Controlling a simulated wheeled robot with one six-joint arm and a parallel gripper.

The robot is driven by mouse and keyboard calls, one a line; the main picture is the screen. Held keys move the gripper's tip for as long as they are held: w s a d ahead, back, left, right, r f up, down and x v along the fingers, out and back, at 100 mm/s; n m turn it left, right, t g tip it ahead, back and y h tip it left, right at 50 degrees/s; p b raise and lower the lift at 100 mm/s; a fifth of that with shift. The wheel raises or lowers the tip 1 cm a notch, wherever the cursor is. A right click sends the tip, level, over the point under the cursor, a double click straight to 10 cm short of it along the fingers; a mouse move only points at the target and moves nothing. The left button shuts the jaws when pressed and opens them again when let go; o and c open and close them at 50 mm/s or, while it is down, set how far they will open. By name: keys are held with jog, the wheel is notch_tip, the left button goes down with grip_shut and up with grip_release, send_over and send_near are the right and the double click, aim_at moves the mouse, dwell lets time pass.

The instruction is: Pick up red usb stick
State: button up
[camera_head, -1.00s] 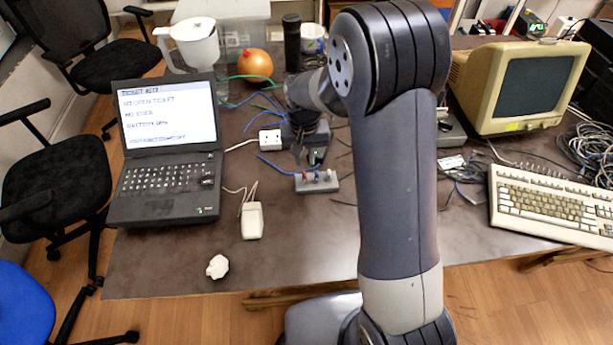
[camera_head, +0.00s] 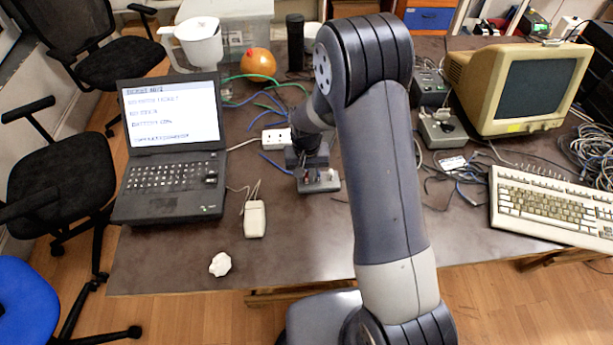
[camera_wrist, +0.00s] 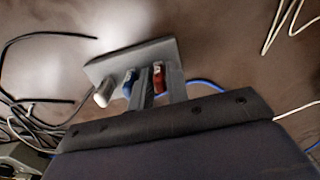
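A grey holder block (camera_head: 328,186) stands on the dark table, with small sticks upright in it. In the wrist view the holder (camera_wrist: 108,66) carries a white stick (camera_wrist: 105,92), a blue stick (camera_wrist: 130,84) and the red usb stick (camera_wrist: 158,78). My gripper (camera_wrist: 160,84) has one finger on each side of the red stick, the left finger passing between blue and red. The fingers look parted, and I cannot see whether they touch the stick. In the head view my gripper (camera_head: 313,172) is over the holder and hides part of it.
An open laptop (camera_head: 170,150) and a white mouse (camera_head: 255,219) are to the left. A white socket strip (camera_head: 276,139) and blue cables lie behind the holder. An old monitor (camera_head: 515,88) and keyboard (camera_head: 550,205) stand right.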

grip_shut()
